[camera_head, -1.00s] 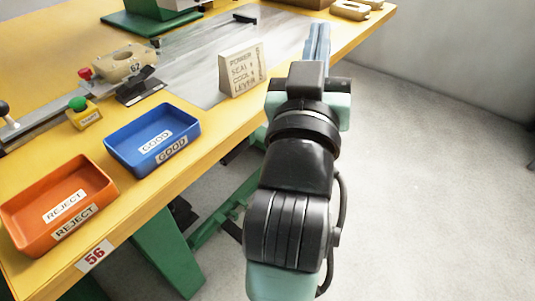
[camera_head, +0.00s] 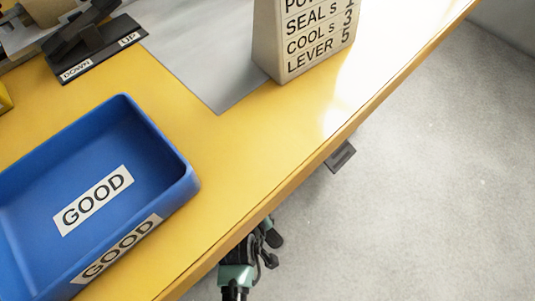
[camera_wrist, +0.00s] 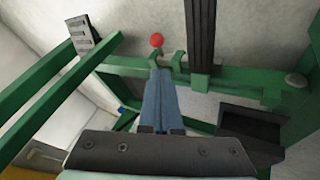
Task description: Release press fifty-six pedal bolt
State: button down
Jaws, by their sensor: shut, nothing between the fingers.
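In the wrist view my gripper (camera_wrist: 160,75) points at the green under-table frame, its two blue fingers together and empty. A red ball knob (camera_wrist: 157,40) on a short stem shows just beyond the fingertips, by a green bracket; I cannot tell whether they touch. It looks like the bolt's handle. A grey ridged pedal plate (camera_wrist: 86,34) sits at the end of green bars at upper left. The pedal plate also sticks out past the table edge in the head view (camera_head: 341,156). There my arm is low beside the table and the fingers are hidden.
The wrist view shows green frame bars (camera_wrist: 120,68), a dark upright post (camera_wrist: 200,40), a grey ball (camera_wrist: 297,80) and a black box (camera_wrist: 250,130) around the gripper. Above, the yellow table (camera_head: 235,185) carries a blue GOOD tray (camera_head: 130,135) and a settings sign (camera_head: 300,40).

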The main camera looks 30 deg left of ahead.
jog(key=shift+s+f, duration=0.25)
jog(key=shift+f, duration=0.55)
jog(key=shift+a+f+g, duration=0.1)
jog(key=shift+g, duration=0.2)
jog(key=shift+s, duration=0.1)
jog(key=d+b+x, duration=0.1)
jog(key=b+x, duration=0.7)
jog(key=x, duration=0.1)
jog(key=shift+w+a+f, duration=0.3)
jog(key=shift+w+a, duration=0.05)
